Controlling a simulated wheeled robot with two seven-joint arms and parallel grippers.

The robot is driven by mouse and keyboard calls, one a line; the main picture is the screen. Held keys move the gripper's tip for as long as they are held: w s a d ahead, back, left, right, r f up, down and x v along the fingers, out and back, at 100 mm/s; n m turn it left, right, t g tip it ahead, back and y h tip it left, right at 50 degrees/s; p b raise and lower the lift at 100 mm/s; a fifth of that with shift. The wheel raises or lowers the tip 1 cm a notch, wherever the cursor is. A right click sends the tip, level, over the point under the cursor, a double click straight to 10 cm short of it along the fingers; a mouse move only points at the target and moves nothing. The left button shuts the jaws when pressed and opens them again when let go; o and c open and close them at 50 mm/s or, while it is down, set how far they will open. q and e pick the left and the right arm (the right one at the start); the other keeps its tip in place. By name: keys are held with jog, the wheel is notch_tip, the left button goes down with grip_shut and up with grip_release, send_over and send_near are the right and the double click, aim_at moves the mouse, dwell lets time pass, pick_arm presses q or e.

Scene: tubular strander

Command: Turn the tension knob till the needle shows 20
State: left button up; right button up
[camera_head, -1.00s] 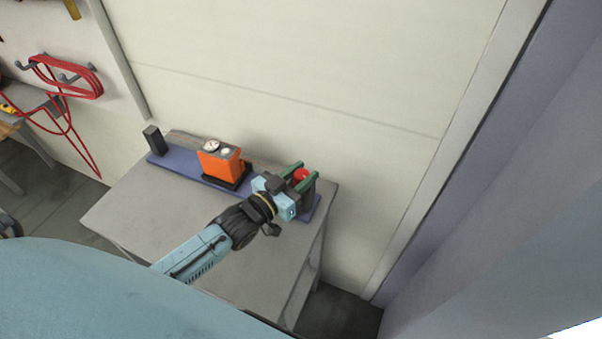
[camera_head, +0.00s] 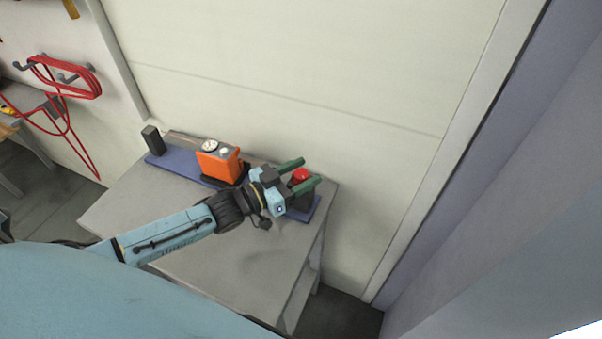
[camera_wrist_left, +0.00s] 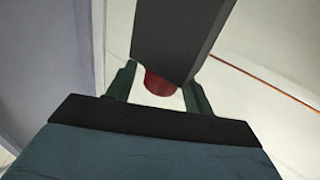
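The red knob (camera_head: 300,174) sits on a dark block at the right end of the blue base plate. My left gripper (camera_head: 304,173) has its two green fingers on either side of the knob, spread apart. In the left wrist view the knob (camera_wrist_left: 160,86) shows between the fingertips, with gaps beside it, partly hidden by a dark grey post (camera_wrist_left: 178,35). An orange box (camera_head: 217,164) on the plate carries a round white dial (camera_head: 209,146). Its needle is too small to read. My right gripper is not in view.
The blue plate (camera_head: 163,163) lies along the wall side of a grey table (camera_head: 140,205). A black block (camera_head: 152,139) stands at its left end. A pale wall rises close behind. The table's front part is clear. Red cable (camera_head: 75,80) hangs at the left.

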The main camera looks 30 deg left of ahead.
pick_arm(q)
jog(key=shift+s+a+f, duration=0.15)
jog(key=shift+s+a, duration=0.2)
jog(key=shift+s, duration=0.15)
jog(key=v, duration=1.2)
jog(key=shift+s, duration=0.1)
